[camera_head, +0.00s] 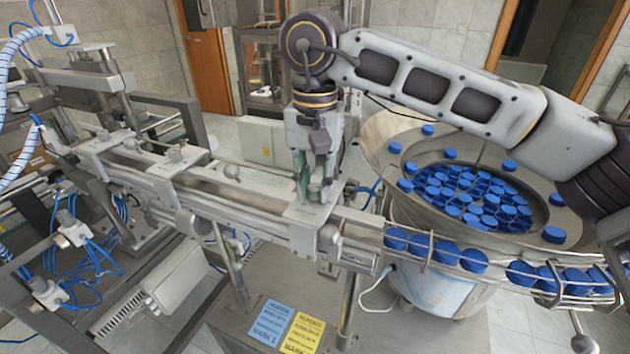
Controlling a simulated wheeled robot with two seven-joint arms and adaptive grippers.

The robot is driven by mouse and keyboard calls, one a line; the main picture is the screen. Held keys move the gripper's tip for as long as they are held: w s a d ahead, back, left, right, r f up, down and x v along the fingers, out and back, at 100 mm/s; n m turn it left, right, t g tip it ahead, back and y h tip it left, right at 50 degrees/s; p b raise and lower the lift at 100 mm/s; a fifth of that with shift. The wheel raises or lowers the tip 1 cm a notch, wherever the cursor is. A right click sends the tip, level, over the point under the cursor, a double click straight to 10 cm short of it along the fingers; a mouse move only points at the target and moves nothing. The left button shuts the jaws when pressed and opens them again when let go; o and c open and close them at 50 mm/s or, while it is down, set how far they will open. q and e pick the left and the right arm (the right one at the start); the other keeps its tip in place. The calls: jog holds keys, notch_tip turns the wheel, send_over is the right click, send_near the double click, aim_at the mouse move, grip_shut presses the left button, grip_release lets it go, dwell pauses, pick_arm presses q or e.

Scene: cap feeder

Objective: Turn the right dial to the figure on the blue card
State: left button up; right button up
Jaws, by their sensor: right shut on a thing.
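My right gripper (314,188) points straight down over the right end of the conveyor rail. It is shut on the right dial, which the fingers largely hide; its pointer and scale cannot be read here. The blue card (269,325) lies flat on the grey base plate at the bottom centre. Its last line seems to read "MARK 1", but the print is small. A yellow card (303,332) lies right beside it, its figure unclear. My left gripper is not in view.
A round metal bowl feeder (385,140) with several blue caps (470,195) stands to the right. A rail of caps (430,246) curves along its front. Blue hoses hang at far left.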

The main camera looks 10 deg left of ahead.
grip_shut()
jog(key=shift+m+b, duration=1.5)
jog(key=shift+m, duration=0.7)
jog(key=m+b, duration=0.1)
jog(key=m, duration=0.2)
jog(key=m+b, duration=0.1)
jog(key=m, duration=0.3)
jog(key=shift+b, duration=0.3)
jog(key=m+b, duration=0.1)
jog(key=m, duration=0.4)
jog(key=m+b, duration=0.1)
jog(key=m, duration=0.4)
jog(key=shift+b, duration=0.35)
jog(key=shift+r+m, duration=0.1)
jog(key=shift+m, duration=0.6)
